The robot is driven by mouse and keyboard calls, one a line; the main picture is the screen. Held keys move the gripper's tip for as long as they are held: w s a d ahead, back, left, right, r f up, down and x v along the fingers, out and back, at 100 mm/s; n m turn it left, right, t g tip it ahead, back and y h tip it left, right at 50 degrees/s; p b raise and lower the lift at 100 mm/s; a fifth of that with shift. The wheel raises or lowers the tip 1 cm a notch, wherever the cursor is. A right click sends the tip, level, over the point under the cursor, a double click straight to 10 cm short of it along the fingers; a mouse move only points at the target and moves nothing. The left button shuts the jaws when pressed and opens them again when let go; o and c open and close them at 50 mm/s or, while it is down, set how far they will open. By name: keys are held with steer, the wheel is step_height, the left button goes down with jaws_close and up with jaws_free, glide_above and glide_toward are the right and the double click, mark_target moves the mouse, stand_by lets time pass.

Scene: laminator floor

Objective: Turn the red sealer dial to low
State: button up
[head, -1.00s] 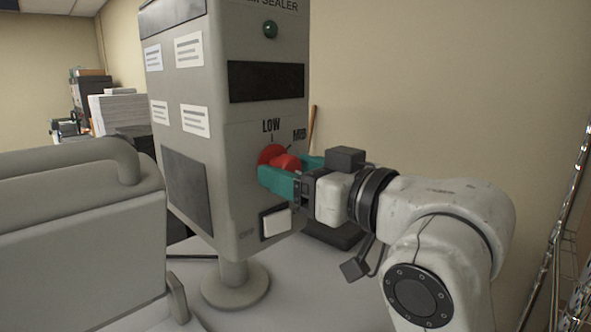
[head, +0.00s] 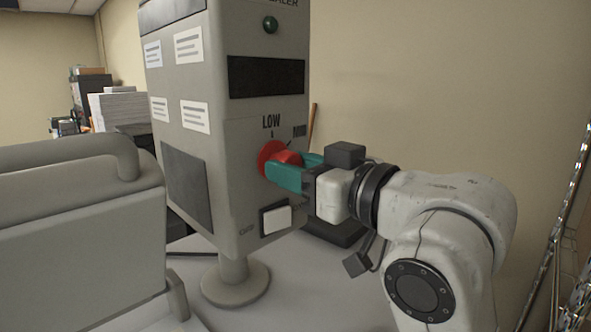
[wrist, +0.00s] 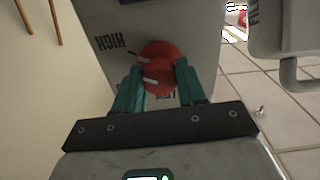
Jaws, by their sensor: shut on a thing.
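The red sealer dial (head: 268,154) is on the front of the grey sealer (head: 258,112), below the dark panel. In the wrist view the fingers lie on both sides of the dial (wrist: 158,50). I cannot tell clearly where the dial points.
A white rocker switch (head: 277,219) is below the dial, close under my gripper. A grey machine with a rounded handle (head: 75,160) fills the left foreground. A chrome wire rack (head: 570,235) stands at the right edge. Stacked paper (head: 115,108) is at the back left.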

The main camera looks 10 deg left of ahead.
steer(key=n+b, duration=1)
steer(key=n, duration=0.8)
steer(key=shift+d+f+b, duration=0.1)
steer(key=shift+b, duration=0.25)
steer(key=n+b, duration=0.1)
steer(key=n, duration=0.4)
steer(key=shift+n, duration=0.3)
steer(key=o, duration=1.1)
steer(key=shift+c, duration=0.2)
steer(key=shift+r, duration=0.2)
steer(key=b+v, duration=0.1)
steer(key=v, duration=0.9)
steer(key=shift+s+d+b, duration=0.25)
steer(key=shift+d+b, duration=0.05)
